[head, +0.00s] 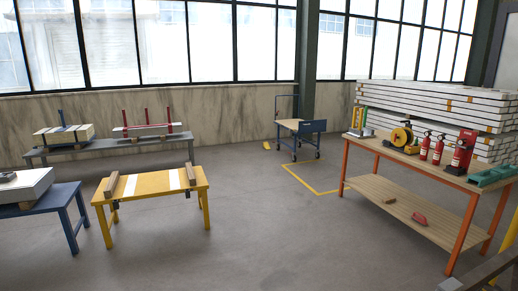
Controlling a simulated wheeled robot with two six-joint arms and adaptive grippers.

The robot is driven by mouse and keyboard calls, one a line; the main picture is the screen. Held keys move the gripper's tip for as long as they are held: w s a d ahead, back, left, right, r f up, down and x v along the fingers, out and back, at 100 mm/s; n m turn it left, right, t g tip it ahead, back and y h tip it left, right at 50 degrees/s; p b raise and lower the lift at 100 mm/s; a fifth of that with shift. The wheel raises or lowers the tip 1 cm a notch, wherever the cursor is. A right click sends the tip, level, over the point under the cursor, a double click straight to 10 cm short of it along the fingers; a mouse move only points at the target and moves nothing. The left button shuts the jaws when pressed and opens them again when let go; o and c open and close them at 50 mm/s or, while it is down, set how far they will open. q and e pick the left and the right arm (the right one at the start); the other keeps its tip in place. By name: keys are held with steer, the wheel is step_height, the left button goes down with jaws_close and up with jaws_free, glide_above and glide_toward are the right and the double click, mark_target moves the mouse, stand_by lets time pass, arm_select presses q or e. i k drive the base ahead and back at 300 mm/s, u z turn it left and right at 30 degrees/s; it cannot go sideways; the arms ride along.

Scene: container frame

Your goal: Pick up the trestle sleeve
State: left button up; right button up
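I cannot tell for sure which thing is the trestle sleeve. A low yellow trestle-like table (150,186) stands left of centre on the floor. Its yellow top has white stripes across it. A wooden bar (115,186) lies near its left end and another wooden bar (190,176) near its right end. Small dark clamp-like parts show at its front edge. Neither of my grippers is in view.
A blue table (66,190) with a pale block is at left. A grey bench (120,149) stands behind. A wooden workbench (400,155) with red extinguishers (424,145) is at right. A blue cart (302,137) stands at the back. The middle floor is clear.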

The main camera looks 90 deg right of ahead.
mark_target(485, 177)
steer(key=z, duration=2.25)
steer(key=i, duration=4)
steer(key=z, duration=2.8)
steer(key=i, duration=4.95)
steer(key=z, duration=0.1)
